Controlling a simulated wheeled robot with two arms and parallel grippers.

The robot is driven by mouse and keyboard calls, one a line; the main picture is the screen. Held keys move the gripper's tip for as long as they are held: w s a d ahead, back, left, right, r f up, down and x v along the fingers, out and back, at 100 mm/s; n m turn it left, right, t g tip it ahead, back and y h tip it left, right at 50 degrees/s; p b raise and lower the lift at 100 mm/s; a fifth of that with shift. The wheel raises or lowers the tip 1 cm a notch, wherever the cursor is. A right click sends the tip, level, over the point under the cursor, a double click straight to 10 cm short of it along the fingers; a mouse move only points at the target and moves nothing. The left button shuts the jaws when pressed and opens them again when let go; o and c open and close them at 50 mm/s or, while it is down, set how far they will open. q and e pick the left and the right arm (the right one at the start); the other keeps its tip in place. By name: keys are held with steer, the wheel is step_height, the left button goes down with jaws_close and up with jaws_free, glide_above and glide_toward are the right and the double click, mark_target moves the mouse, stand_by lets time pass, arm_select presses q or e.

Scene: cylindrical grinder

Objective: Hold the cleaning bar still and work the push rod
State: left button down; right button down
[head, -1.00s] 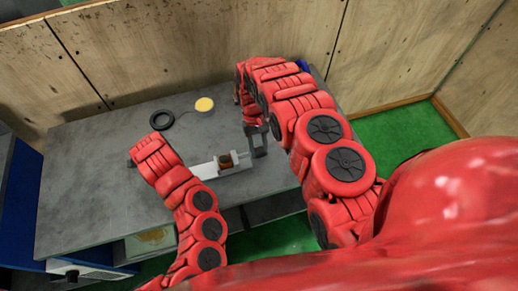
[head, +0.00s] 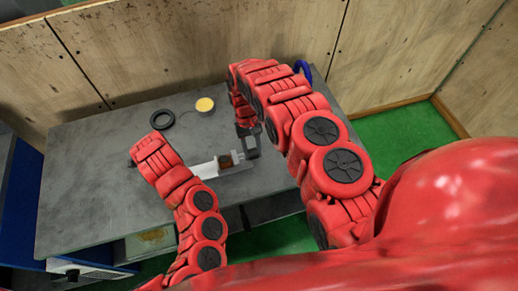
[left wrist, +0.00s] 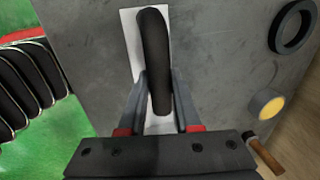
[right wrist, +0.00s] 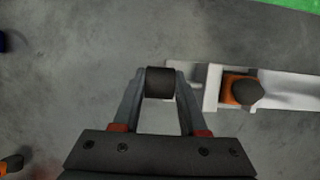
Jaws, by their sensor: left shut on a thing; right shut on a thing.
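The pale cleaning bar (head: 206,168) lies on the grey table; its slotted end shows in the right wrist view (right wrist: 293,83). A brown-orange piece with a dark top (right wrist: 242,92) sits in its slot. My left gripper (left wrist: 160,100) is shut on the bar's black curved handle (left wrist: 155,55); in the head view my arm hides it. My right gripper (head: 250,146) is shut on a short dark cylinder (right wrist: 160,83), apparently the push rod's knob, at the bar's right end in the head view. The rod's shaft is mostly hidden.
A black ring (head: 162,119) and a round yellow-topped container (head: 205,104) lie behind the bar. A brown-handled item (left wrist: 264,153) shows at the left wrist view's lower right. A blue thing (head: 302,68) is at the back right. The table's left part is clear.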

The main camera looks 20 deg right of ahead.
steer(key=shift+a, duration=1.1)
steer(key=shift+c, duration=2.2)
jaws_free()
steer(key=shift+d, duration=0.1)
